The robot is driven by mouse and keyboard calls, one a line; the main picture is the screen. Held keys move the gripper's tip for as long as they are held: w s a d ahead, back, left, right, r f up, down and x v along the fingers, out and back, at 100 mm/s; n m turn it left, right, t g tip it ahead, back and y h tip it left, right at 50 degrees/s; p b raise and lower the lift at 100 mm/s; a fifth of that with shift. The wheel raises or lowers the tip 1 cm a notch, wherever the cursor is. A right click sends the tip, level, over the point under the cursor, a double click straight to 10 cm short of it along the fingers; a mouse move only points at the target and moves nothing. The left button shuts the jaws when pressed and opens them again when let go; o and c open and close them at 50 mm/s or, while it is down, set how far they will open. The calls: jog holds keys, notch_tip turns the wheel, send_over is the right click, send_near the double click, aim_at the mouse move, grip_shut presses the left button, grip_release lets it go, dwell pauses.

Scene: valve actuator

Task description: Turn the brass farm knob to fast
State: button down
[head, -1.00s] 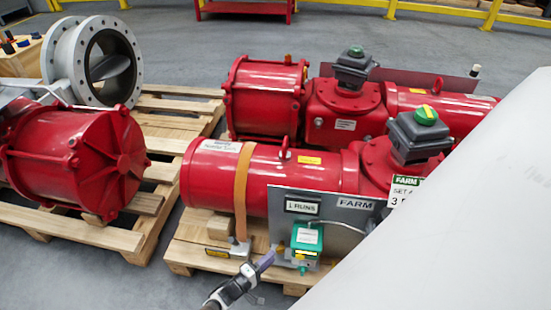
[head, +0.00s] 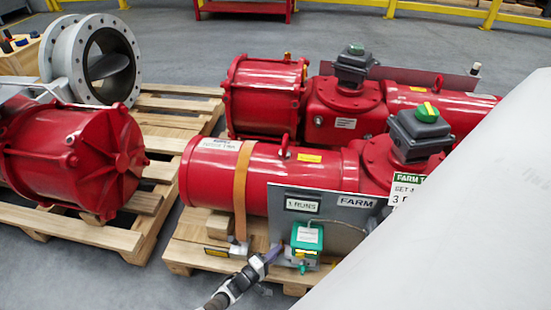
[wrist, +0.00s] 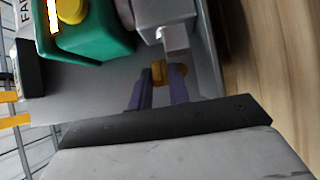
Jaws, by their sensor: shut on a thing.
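The brass knob (wrist: 158,73) shows in the wrist view between the tips of my gripper's purple fingers (wrist: 161,88). The fingers are closed on it, partly covering it. Its pointer and any position marks cannot be read. In the head view my gripper (head: 270,256) reaches the lower part of the grey FARM panel (head: 357,202), just left of the green box (head: 306,238). The knob cannot be made out there.
A grey block with a square metal stub (wrist: 174,38) sits close beyond the knob. The red actuator (head: 215,170) lies behind the panel on a wooden pallet (head: 180,255). A white sign (head: 408,190) hangs at right. A large pale surface (head: 470,210) covers the lower right.

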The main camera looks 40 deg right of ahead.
jog(key=shift+s+d+r+n+t+p, duration=0.1)
jog(key=shift+r+n+t+p, duration=0.4)
jog(key=shift+t+p, duration=0.25)
jog(key=shift+s+n+t+p, duration=0.1)
jog(key=shift+n+t+p, duration=0.3)
jog(key=shift+t+p, duration=0.25)
jog(key=shift+f+n+t+y+p, duration=0.2)
jog(key=shift+n+t+y+p, duration=0.4)
jog(key=shift+t, duration=0.5)
jog(key=c, duration=1.4)
grip_release()
jog(key=shift+c, duration=0.2)
jog(key=p+v, duration=0.4)
jog(key=v, duration=0.9)
jog(key=shift+a+f+p, duration=0.15)
jog(key=shift+a+p, duration=0.15)
jog(key=shift+a, duration=0.1)
